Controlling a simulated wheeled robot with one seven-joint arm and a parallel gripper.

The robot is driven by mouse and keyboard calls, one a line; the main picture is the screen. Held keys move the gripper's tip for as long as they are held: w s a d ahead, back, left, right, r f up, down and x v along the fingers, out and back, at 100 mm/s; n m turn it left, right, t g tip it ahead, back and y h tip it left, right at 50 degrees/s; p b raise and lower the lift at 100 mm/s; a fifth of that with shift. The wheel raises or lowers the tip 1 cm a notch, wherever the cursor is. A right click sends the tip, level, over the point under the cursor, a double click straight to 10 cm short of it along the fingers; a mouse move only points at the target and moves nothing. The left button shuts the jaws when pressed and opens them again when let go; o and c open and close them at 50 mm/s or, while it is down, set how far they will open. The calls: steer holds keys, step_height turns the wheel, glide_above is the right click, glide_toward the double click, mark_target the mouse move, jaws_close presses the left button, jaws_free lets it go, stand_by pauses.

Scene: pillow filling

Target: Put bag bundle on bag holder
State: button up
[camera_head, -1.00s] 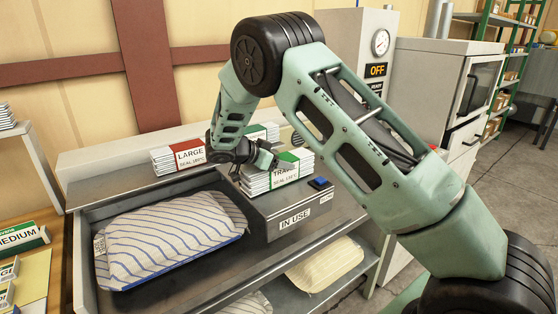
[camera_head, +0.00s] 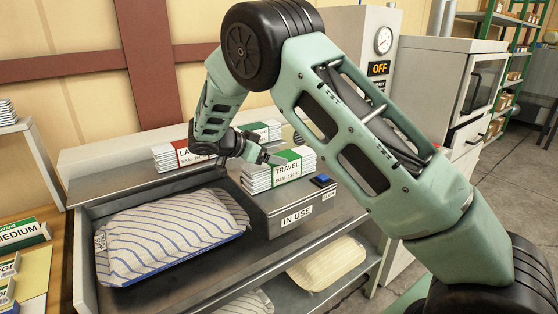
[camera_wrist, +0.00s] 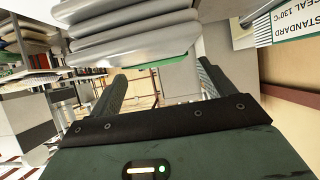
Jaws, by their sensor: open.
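The TRAVEL bag bundle (camera_head: 287,172), a white stack with a green label, lies on the grey bag holder marked IN USE (camera_head: 270,208). My gripper (camera_head: 268,158) is open at the back left of this bundle. In the wrist view the open fingers (camera_wrist: 160,82) show below a stack of pale bags (camera_wrist: 135,35); I cannot tell whether they touch it. A LARGE bundle (camera_head: 172,158) with a red label and a STANDARD bundle (camera_head: 268,131) with a green label lie on the ledge behind. My wrist partly hides the LARGE bundle.
A striped pillow (camera_head: 165,238) lies in the tray left of the holder. A blue button (camera_head: 322,180) is at the holder's right. A machine reading OFF (camera_head: 378,68) stands behind. MEDIUM packs (camera_head: 22,236) are at far left.

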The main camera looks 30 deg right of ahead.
steer(key=b+v, duration=0.1)
steer(key=v, duration=0.6)
steer(key=s+a+f+n+y, duration=0.1)
steer(key=s+a+n+y, duration=0.3)
steer(key=s, duration=0.9)
steer(key=s+a+f+n+y, duration=0.1)
steer(key=s+a+n+y, duration=0.3)
steer(key=s+a+n, duration=0.4)
steer(key=s+a+f+n+y, duration=0.1)
steer(key=s+a+n+y, duration=0.3)
steer(key=s+n, duration=0.9)
steer(key=s+a, duration=0.2)
steer(key=s, duration=0.3)
steer(key=shift+a+f+y, duration=0.2)
steer(key=shift+f+y, duration=0.1)
steer(key=shift+y, duration=0.1)
